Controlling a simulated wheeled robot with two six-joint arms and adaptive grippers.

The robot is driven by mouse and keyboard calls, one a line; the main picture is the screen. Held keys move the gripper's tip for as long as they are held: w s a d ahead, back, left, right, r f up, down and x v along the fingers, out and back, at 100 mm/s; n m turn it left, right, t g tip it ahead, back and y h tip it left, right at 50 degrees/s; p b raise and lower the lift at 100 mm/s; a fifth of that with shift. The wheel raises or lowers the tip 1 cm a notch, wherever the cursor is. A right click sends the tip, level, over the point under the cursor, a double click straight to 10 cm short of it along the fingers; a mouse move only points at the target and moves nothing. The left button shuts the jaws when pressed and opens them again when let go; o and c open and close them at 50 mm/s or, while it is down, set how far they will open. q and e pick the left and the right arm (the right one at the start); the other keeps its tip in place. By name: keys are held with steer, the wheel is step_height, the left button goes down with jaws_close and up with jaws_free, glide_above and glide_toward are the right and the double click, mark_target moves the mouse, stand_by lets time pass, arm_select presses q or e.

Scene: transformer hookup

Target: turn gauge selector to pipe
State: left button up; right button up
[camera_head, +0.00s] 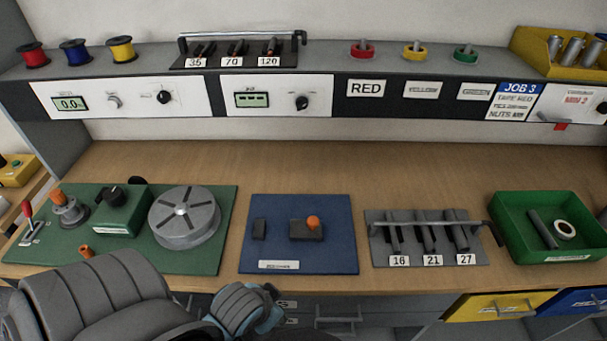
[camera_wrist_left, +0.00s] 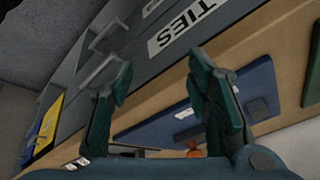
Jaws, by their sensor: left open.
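Two display panels on the shelf front carry dark knobs. One knob (camera_head: 302,102) sits beside a display (camera_head: 252,100) showing dashes. Another dark knob (camera_head: 164,97) and a small grey knob (camera_head: 115,101) sit right of a display (camera_head: 70,103) reading about 0.0. The small markings are unreadable, so I cannot tell which is the gauge selector or its setting. My left gripper (camera_wrist_left: 158,88) is open and empty in the wrist view, by the bench's front edge and a drawer marked TIES (camera_wrist_left: 185,28). It is far from the knobs. My right gripper is out of view.
On the bench are a green board (camera_head: 55,258) with a round grey turntable, a blue mat (camera_head: 335,255), a grey rack (camera_head: 378,257) marked 16, 21, 27 and a green tray (camera_head: 500,215). Spools and another rack top the shelf. Bench space behind the mats is clear.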

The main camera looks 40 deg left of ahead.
arm_select(q)
steer(key=w+a+r+t+y, duration=0.4)
steer(key=w+a+r+t, duration=0.1)
steer(key=w+r, duration=0.6)
steer(key=t+y, duration=0.5)
glide_toward(303, 107)
steer(key=shift+m, duration=0.3)
steer(key=x, duration=0.8)
steer(key=shift+w+a+p, duration=0.3)
steer(key=shift+w+a, duration=0.2)
steer(key=shift+w, duration=0.15)
steer(key=shift+r, duration=0.1)
jaws_close()
